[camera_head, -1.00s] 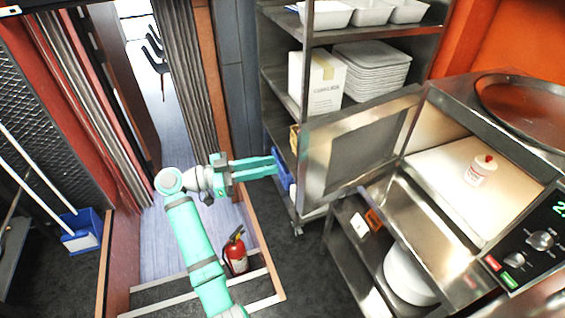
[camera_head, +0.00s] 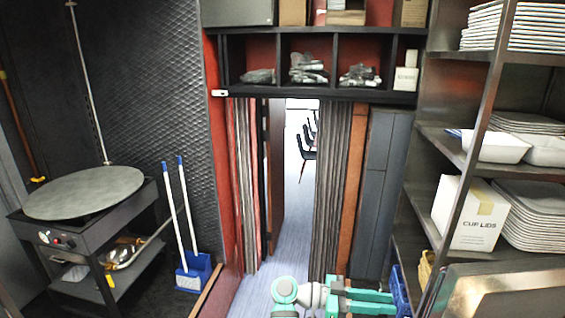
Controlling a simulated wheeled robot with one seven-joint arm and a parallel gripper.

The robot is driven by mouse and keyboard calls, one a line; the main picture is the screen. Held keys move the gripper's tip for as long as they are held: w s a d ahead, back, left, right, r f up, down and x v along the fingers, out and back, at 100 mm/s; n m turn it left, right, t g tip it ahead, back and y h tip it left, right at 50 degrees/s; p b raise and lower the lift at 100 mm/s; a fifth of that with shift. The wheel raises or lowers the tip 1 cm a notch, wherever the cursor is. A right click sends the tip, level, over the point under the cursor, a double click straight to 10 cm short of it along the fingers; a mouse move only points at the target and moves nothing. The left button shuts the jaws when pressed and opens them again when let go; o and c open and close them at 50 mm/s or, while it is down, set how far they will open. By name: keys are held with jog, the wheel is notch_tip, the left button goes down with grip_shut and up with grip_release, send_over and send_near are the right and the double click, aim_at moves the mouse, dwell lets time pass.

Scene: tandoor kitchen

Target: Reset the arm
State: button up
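My gripper (camera_head: 392,302) is at the bottom edge of the head view, right of centre. Its teal fingers point right, towards the blue item on the metal rack. I see no object held in it. The rest of my arm is below the picture.
A metal rack (camera_head: 466,150) with trays and a cup-lids box (camera_head: 469,214) stands at right. A curtained doorway (camera_head: 290,190) opens ahead, under a cubby shelf (camera_head: 315,94). At left are a round-topped cart (camera_head: 83,192) and a blue dustpan (camera_head: 193,272).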

jog(key=s+a+f+n+t+y, duration=0.2)
jog(key=f+n+t, duration=0.3)
jog(key=f, duration=0.6)
jog(key=s+a+f+n+t+y, duration=0.15)
jog(key=f+n+t, duration=0.35)
jog(key=f, duration=0.6)
jog(key=s+a+f+n+t+y, duration=0.3)
jog(key=s+a+f+n+y, duration=0.4)
jog(key=s+a+f, duration=0.4)
jog(key=s+a+r+n+t+y, duration=0.25)
jog(key=s+a+y, duration=0.25)
jog(key=s+a, duration=0.7)
jog(key=s+a+r+t+y, duration=0.1)
jog(key=s+r+t+y, duration=0.1)
jog(key=s+r, duration=1.1)
notch_tip(320, 180, up, 4)
jog(key=shift+s+a+f+t, duration=0.1)
jog(key=shift+s+a+t, duration=0.2)
jog(key=shift+t, duration=0.35)
